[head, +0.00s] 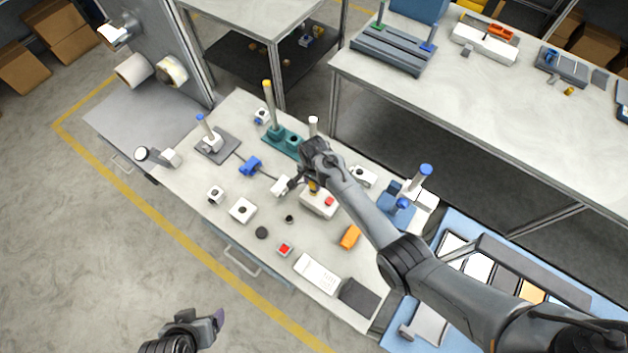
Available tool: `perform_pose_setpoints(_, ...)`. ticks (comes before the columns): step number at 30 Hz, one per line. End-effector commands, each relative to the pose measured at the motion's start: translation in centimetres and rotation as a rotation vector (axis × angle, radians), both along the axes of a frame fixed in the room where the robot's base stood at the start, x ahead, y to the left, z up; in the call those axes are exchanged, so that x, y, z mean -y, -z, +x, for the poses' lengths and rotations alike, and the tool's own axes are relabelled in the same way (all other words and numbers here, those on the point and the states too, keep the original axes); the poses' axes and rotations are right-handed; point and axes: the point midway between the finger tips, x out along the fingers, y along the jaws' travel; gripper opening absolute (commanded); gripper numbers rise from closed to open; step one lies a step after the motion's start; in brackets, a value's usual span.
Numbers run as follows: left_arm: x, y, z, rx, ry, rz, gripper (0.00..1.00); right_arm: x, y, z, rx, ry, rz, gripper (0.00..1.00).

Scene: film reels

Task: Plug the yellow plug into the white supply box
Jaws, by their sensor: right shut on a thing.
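The white supply box (316,207) with a red button on top stands near the middle of the bench in the head view. My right gripper (308,182) is above the back edge of this box, reaching in from the lower right. It is shut on the yellow plug (313,187), of which only a small yellow part shows under the fingers. The plug is at the box's top; I cannot tell whether it is seated or just above. My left gripper (213,322) hangs over the floor at the lower left, away from the bench; its finger opening is unclear.
A white block (280,187) lies just left of the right gripper, near a blue device (250,166) with a dark cable. A teal stand (284,141) is behind. An orange block (350,237) and white keypad (316,274) lie in front. Several small boxes crowd the bench.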

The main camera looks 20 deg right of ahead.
Motion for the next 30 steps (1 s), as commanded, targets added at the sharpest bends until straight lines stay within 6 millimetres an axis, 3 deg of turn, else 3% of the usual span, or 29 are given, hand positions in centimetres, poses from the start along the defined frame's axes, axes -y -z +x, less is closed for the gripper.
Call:
perform_pose_setpoints(16,0.2,1.8,0.0,-0.001,-0.007,-0.011,0.78,0.0,2.7,0.1,0.001,-0.001,0.001,0.00)
perform_pose_setpoints(17,0.3,1.7,0.0,-0.001,-0.008,-0.012,0.78,0.0,2.6,0.1,0.002,-0.001,0.000,0.37)
perform_pose_setpoints(22,0.3,1.6,0.0,-0.001,-0.009,-0.014,0.78,0.0,2.6,0.0,0.001,-0.001,0.001,0.63)
perform_pose_setpoints(30,0.2,1.6,0.0,-0.001,-0.007,-0.011,0.78,0.0,2.5,0.0,0.000,-0.001,0.000,0.63)
